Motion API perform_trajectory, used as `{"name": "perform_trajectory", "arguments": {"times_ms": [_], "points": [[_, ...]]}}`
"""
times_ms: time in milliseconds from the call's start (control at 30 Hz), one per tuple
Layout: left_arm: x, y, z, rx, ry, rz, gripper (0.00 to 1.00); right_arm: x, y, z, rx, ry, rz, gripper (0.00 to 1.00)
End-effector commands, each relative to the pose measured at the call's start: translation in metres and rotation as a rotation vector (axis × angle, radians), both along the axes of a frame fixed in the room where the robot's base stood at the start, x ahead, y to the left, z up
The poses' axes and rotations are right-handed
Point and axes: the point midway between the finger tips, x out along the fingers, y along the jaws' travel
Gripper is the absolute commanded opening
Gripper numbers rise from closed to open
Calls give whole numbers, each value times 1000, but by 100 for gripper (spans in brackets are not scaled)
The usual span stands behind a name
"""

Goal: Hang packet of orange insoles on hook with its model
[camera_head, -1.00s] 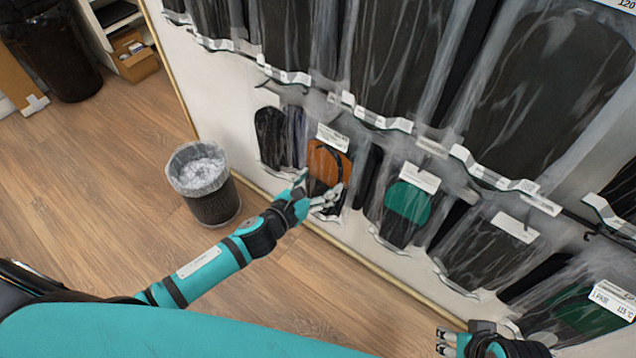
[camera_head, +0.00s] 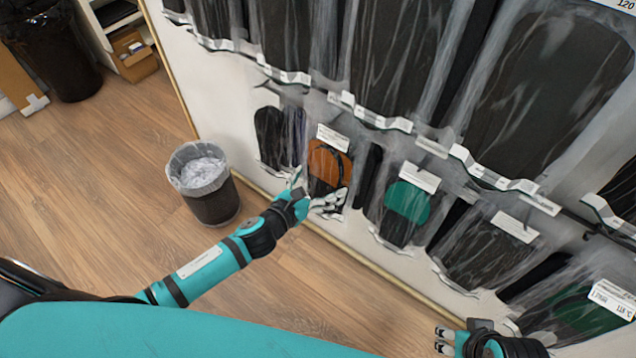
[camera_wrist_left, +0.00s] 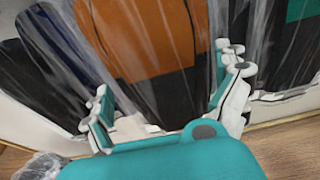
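The packet of orange insoles (camera_head: 328,164) is a clear bag with an orange upper part, a dark lower part and a white label at its top. It hangs upright in the lower row on the wall, and its hook is hard to make out. My left gripper (camera_head: 316,196) is at the packet's lower part. In the left wrist view the orange packet (camera_wrist_left: 150,40) fills the space ahead, and the left gripper's fingers (camera_wrist_left: 168,95) stand wide apart on either side of its lower part. My right gripper (camera_head: 446,341) is at the bottom edge, away from the packets, partly cut off.
A packet with green insoles (camera_head: 407,203) hangs to the right, and dark packets (camera_head: 270,137) hang to the left. Larger dark packets (camera_head: 395,60) hang in the row above. A lined waste bin (camera_head: 212,203) stands on the floor by the wall.

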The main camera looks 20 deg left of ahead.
Motion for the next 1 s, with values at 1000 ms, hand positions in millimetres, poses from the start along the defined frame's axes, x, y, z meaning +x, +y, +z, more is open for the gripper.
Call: {"name": "perform_trajectory", "arguments": {"times_ms": [1000], "points": [[-107,38,30,-1,1,0,100,0,0,1,1,-3,0,40]]}}
